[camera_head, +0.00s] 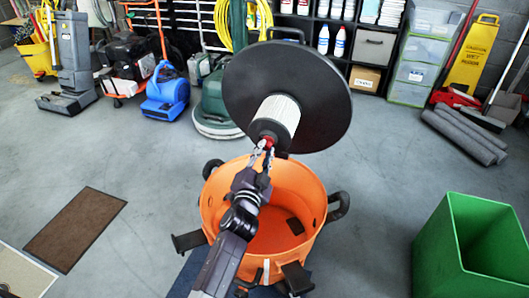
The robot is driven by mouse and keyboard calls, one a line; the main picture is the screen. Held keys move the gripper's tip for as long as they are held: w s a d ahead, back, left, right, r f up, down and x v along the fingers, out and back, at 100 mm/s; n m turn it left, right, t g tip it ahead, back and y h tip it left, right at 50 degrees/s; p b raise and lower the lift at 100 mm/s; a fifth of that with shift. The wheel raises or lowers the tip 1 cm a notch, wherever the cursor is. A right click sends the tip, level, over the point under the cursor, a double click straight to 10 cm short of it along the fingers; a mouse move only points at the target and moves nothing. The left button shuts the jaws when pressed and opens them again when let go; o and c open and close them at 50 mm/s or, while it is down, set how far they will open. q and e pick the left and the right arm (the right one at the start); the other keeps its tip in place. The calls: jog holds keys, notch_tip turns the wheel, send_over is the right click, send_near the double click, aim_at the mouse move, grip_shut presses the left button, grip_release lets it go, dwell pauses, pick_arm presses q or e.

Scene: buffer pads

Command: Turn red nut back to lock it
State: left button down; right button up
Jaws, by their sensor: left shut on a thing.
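The red nut (268,141) sits at the end of a white pleated filter (279,115) on the underside of a round black lid (315,80). The lid is tilted up above an orange drum (314,186), so its underside faces me. My left gripper (265,152) is shut on the red nut, and its fingers hide part of it. My left arm crosses over the open drum from below. The inside of the drum is open to view, apart from what my arm covers. My right gripper is not in view.
A green bin (442,245) stands at the right. A brown mat (75,229) lies on the floor at the left. A blue blower (166,95), a green floor machine (215,112) and shelves line the back. Grey rolls (465,135) lie at the right. Floor beside the drum is clear.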

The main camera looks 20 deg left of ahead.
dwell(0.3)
pick_arm(q)
jog(key=c, duration=1.8)
grip_release()
jog(key=s, duration=0.8)
jog(key=s+d, duration=0.1)
jog(key=s, duration=0.3)
jog(key=shift+a, duration=0.1)
